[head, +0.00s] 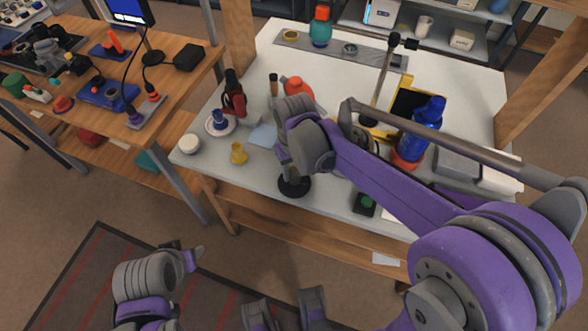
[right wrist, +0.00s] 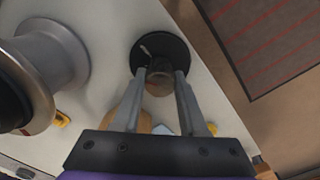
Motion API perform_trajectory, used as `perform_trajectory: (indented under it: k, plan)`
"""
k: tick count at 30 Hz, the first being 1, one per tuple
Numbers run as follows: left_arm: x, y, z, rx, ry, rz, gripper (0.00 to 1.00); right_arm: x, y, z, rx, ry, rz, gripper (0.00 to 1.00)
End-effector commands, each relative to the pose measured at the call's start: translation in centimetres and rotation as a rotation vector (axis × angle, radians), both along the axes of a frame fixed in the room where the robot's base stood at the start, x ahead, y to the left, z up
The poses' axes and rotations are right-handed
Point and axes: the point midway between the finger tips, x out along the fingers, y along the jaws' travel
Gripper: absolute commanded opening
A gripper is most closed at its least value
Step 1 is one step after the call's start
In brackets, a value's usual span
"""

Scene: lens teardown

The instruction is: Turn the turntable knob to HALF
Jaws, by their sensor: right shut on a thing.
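The black round disc of the turntable knob (head: 294,187) is at the front edge of the white table in the head view. It also shows in the right wrist view (right wrist: 172,47), with a small pale mark on its upper left side. My right gripper (right wrist: 160,76) points at it, with its two fingers shut on the knob's dark raised part between their tips. In the head view my right wrist hides most of this contact. No HALF label is readable. My left gripper (head: 188,260) is low at the left, apart from the table; its fingers are not clear.
A yellow piece (head: 238,153), a white round container (head: 189,144) and a saucer (head: 221,125) stand left of the knob. A dark box with a green button (head: 365,204) is to its right.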

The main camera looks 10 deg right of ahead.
Motion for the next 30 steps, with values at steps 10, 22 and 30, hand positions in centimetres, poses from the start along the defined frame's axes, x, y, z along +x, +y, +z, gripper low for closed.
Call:
perform_trajectory:
  k: [10,22,30]
  plan:
    - [0.02,0.0,0.13,0.0,0.0,0.0,0.5,0.01,-0.05,-0.01,0.0,0.0,-0.295,0.0]
    - [0.03,0.0,0.2,0.0,-0.001,0.0,0.5,0.0,-0.08,-0.02,0.0,0.0,-0.486,0.0]
    - [0.03,0.0,0.2,0.0,-0.001,0.0,0.5,0.0,-0.08,-0.03,0.0,-0.001,-0.519,0.0]
